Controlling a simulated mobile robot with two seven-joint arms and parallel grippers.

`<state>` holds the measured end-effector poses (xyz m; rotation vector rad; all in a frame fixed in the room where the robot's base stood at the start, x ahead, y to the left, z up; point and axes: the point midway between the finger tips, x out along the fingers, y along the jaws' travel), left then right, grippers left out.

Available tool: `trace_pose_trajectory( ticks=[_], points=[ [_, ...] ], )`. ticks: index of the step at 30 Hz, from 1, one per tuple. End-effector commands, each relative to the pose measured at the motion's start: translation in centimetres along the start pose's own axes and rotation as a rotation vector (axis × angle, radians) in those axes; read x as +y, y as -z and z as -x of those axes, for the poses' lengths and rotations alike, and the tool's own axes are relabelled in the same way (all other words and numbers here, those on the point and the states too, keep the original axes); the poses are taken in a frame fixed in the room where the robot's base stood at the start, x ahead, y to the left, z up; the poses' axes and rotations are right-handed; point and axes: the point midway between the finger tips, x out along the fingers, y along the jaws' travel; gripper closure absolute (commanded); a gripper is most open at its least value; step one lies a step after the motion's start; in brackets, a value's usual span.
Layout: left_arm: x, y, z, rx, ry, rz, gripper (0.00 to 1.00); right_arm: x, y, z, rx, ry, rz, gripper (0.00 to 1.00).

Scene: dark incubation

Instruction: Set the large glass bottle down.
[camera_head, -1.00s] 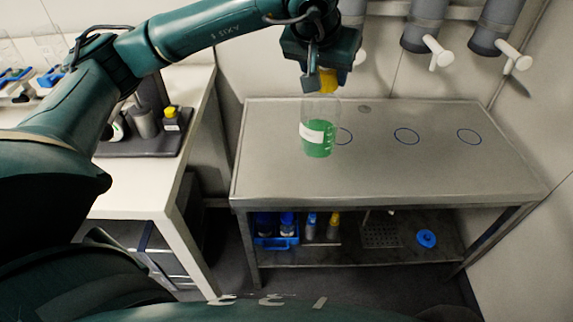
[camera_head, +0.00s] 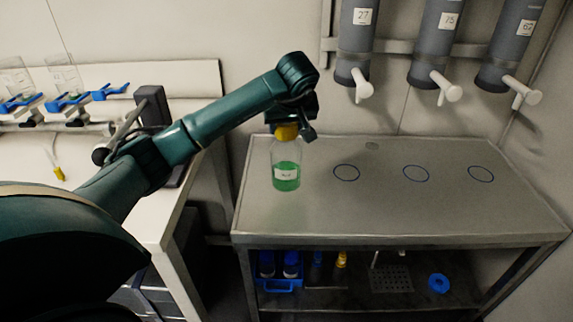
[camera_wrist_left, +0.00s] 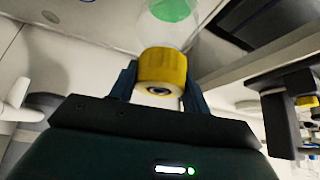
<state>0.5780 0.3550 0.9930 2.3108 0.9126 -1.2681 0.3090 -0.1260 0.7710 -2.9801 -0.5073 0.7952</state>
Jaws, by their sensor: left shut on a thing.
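The large glass bottle (camera_head: 286,176) is clear, with green liquid, a white label and a yellow cap. It hangs upright over the left part of the metal table (camera_head: 310,215), left of the blue rings. I cannot tell whether its base touches the top. My left gripper (camera_head: 287,133) is shut on the yellow cap from above. In the left wrist view the cap (camera_wrist_left: 162,68) sits between the two fingers, with the bottle's clear body and green liquid (camera_wrist_left: 172,9) beyond it. My right gripper is not in view.
Blue rings (camera_head: 346,173) mark the tabletop, which is otherwise clear. Grey dispensers with white taps (camera_head: 441,85) hang on the wall behind. A lower shelf holds a blue rack (camera_head: 278,286) and a blue ring-shaped item (camera_head: 438,283). A white bench (camera_head: 150,215) stands left.

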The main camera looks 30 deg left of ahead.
Motion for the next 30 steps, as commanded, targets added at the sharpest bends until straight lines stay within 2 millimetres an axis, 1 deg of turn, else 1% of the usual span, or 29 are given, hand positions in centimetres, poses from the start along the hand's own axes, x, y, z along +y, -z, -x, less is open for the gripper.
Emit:
trace_pose_trajectory(
  ticks=[3, 8, 15, 18, 27, 28, 30],
  points=[
    [0.0, -0.9, -1.4, 0.001, -0.002, 0.001, 1.00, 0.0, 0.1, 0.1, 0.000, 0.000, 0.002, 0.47],
    [0.1, -1.4, -2.3, 0.004, -0.004, 0.002, 1.00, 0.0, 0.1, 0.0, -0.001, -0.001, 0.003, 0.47],
    [0.1, -3.1, -4.8, 0.001, -0.004, 0.000, 1.00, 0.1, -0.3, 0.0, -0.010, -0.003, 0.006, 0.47],
    [0.1, -3.3, -5.2, 0.004, -0.005, 0.002, 1.00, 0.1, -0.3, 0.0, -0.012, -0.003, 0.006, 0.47],
    [0.1, -3.4, -5.4, 0.006, -0.004, 0.001, 1.00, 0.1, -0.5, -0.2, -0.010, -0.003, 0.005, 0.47],
    [0.1, -3.5, -5.5, 0.002, -0.002, -0.001, 0.52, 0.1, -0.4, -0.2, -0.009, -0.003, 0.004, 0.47],
    [0.1, -3.5, -5.5, 0.002, -0.002, -0.001, 0.46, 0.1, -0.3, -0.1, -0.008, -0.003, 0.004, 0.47]
  ],
)
